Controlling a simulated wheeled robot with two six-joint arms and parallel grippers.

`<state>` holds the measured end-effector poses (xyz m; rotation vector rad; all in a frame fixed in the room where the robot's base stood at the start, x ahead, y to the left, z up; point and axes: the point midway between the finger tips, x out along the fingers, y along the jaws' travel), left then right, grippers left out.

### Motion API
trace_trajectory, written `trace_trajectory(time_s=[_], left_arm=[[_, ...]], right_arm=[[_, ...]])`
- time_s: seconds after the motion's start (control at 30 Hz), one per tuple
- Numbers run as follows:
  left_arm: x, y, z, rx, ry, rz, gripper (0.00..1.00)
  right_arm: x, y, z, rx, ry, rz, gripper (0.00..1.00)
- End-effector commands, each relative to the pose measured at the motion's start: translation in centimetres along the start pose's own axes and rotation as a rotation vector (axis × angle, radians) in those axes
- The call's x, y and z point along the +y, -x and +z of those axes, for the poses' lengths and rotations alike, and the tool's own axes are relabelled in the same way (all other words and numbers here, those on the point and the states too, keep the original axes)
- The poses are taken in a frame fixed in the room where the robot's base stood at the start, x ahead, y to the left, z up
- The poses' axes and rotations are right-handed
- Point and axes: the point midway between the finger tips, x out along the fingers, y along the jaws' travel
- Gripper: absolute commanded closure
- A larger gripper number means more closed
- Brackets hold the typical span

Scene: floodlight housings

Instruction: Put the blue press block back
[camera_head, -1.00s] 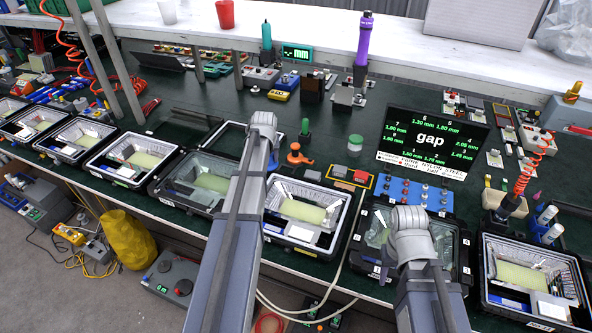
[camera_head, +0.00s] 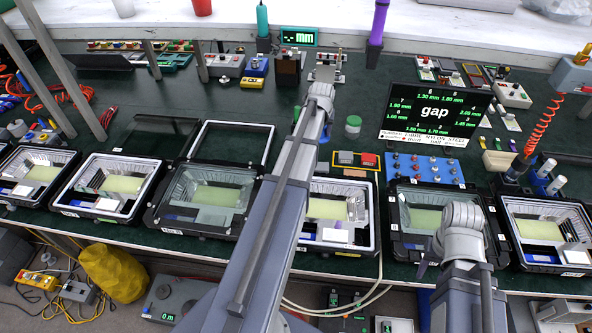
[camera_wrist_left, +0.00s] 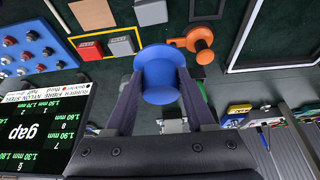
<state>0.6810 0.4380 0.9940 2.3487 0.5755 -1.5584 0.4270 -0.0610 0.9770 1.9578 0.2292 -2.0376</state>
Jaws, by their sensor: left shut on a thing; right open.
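The blue press block (camera_wrist_left: 160,75) is a rounded, spool-like piece with a wide flange. My left gripper (camera_wrist_left: 160,95) is shut on it in the left wrist view, one dark finger on each side, and holds it over the dark green bench.
A yellow-edged mat with grey and red blocks (camera_wrist_left: 121,46) lies beside the held block. An orange piece (camera_wrist_left: 203,45) is close on its other side. The gap display (camera_head: 435,115) and blue knob board (camera_head: 425,168) stand right. Several housings (camera_head: 210,200) line the front edge.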

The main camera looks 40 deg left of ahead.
Motion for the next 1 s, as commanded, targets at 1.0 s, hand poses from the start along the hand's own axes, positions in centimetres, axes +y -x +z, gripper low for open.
trace_trajectory(time_s=[1.0], left_arm=[[-10.8, -10.1, 6.5, 0.006, -0.16, 0.067, 1.0]], right_arm=[[-1.1, -11.8, -0.7, 0.0, 0.0, 0.0, 0.51]])
